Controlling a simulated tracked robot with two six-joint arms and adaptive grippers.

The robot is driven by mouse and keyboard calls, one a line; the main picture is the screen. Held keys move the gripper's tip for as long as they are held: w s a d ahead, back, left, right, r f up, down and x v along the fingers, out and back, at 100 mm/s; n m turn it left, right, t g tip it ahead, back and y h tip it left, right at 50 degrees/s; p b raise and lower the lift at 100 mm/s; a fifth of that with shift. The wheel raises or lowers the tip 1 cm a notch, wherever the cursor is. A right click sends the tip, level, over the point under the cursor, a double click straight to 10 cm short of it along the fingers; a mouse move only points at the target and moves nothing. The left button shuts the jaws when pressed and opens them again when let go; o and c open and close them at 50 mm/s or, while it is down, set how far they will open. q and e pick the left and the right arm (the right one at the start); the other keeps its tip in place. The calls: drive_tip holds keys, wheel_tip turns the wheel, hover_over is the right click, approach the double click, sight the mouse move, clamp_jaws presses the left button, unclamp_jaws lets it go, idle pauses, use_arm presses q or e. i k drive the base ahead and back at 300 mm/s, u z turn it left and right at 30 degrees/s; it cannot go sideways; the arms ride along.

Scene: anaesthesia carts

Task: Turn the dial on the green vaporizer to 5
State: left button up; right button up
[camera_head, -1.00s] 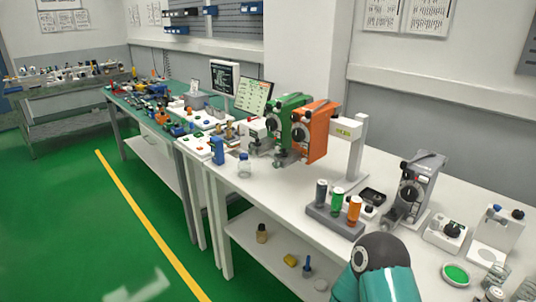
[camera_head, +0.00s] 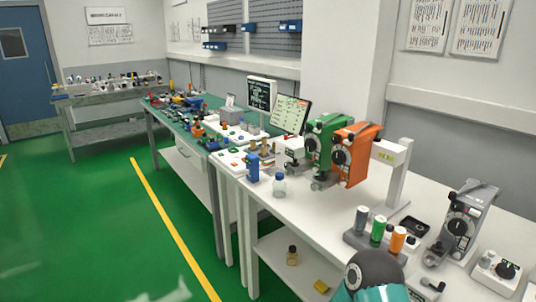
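The green vaporizer (camera_head: 326,132) stands on the white table, left of an orange vaporizer (camera_head: 362,140) and close beside it. Its dark round dial (camera_head: 325,150) faces the front left; the number it is set to is too small to read. A teal and dark grey rounded part (camera_head: 373,272) at the bottom edge looks like a link of my own arm. No gripper fingers show in the view.
A grey vaporizer (camera_head: 462,222) stands farther right. Grey, green and orange bottles stand in a grey holder (camera_head: 362,240) in front. A small clear bottle (camera_head: 279,185) and a blue item (camera_head: 253,168) stand left of the green vaporizer. Green floor (camera_head: 110,215) is open at left.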

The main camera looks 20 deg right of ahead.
sight(295, 163)
drive_tip(key=z, duration=0.05)
drive_tip(key=i, duration=1.4)
drive_tip(key=z, duration=0.75)
